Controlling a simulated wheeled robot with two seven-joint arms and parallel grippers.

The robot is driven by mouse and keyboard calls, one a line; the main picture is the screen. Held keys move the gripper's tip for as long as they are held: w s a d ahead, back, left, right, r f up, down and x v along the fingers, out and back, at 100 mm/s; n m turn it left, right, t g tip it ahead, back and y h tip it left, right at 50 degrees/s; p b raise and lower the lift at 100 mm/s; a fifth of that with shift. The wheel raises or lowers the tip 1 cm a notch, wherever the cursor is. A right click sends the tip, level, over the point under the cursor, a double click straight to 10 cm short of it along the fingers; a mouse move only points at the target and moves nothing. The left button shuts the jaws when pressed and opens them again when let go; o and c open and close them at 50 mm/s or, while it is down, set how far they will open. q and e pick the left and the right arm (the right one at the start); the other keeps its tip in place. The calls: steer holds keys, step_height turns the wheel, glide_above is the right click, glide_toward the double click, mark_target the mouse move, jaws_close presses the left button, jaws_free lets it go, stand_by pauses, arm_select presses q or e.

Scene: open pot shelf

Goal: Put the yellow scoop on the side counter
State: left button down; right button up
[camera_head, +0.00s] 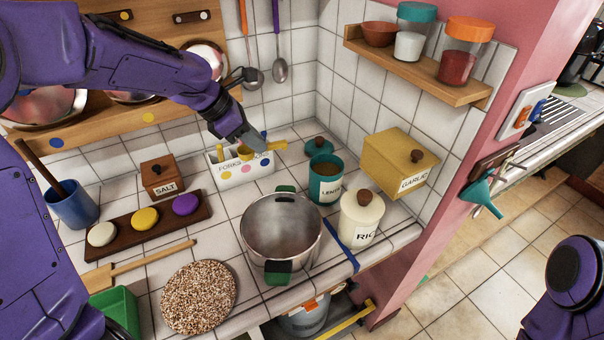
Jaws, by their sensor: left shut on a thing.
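The yellow scoop (275,146) is at the back of the tiled counter, at the white box labelled FORKS (236,172). Its handle points right, and a rounded yellow part shows to the left, at the box's top. My left gripper (256,144) reaches down from the upper left and is shut on the scoop. The fingertips partly hide it. I cannot tell whether the scoop still touches the box. A separate counter (570,112) shows at the upper right, beyond the pink wall. My right gripper is out of view; only part of my right arm shows at the lower right.
A steel pot (281,262), a LENTIL jar (324,190), a RICE jar (361,222) and a yellow GARLIC box (390,160) stand right of the FORKS box. A wall shelf (420,66) holds jars.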

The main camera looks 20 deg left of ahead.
arm_select(q)
steer(key=shift+w+a+f+n+y, duration=0.1)
steer(key=shift+a+f+n+y, duration=0.1)
steer(key=shift+a+n, duration=0.25)
steer(key=shift+w+a+f+n+y, duration=0.1)
steer(key=shift+a+f+n+y, duration=0.1)
steer(key=shift+a+n, duration=0.2)
steer(key=f, duration=0.5)
steer(key=f+b, duration=0.1)
steer(key=f, duration=0.5)
steer(key=f+b, duration=0.1)
steer(key=f, duration=0.4)
steer(key=shift+s+f, duration=0.25)
steer(key=shift+w+a+f, duration=0.1)
steer(key=shift+w+f, duration=0.05)
steer(key=shift+f, duration=0.05)
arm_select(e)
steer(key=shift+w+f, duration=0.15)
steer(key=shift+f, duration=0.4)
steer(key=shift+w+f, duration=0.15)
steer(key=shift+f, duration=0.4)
arm_select(q)
steer(key=shift+f, duration=0.1)
steer(key=c, duration=1.2)
jaws_free()
steer(key=shift+t, duration=0.3)
steer(key=shift+o, duration=0.5)
